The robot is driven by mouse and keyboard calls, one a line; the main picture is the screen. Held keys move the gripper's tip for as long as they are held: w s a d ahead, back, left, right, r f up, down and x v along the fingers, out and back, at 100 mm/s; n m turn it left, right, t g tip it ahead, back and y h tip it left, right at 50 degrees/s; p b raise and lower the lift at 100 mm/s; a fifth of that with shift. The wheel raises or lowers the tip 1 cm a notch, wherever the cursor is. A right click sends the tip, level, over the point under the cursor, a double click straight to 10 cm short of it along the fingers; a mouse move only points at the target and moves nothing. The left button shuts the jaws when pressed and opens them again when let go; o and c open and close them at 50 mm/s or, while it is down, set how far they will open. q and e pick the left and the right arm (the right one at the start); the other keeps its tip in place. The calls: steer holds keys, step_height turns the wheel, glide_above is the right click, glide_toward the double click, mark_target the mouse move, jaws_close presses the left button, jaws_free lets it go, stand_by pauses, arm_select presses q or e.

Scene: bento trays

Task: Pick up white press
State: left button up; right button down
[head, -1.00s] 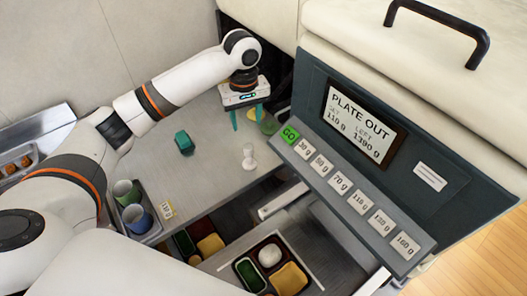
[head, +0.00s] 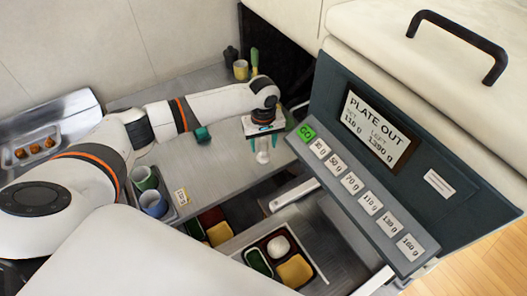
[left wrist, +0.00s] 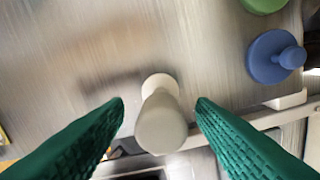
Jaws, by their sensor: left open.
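The white press (head: 262,157) stands on the grey counter (head: 222,165) in the head view. In the left wrist view the white press (left wrist: 161,122) shows its rounded knob end toward the camera, with its disc base beyond. My left gripper (head: 263,142) is over it, fingers pointing down. Its green fingers (left wrist: 160,103) are open, one on each side of the press, with gaps visible. In the wrist view a blue press (left wrist: 270,58) lies to the right, and part of a green one (left wrist: 263,4) shows at the top edge. My right gripper is not in view.
A panel with a PLATE OUT screen (head: 376,127) stands close to the right. A bento tray (head: 318,286) lies below the counter's front edge.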

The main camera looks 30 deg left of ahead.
arm_select(q)
jaws_close()
stand_by(0.4)
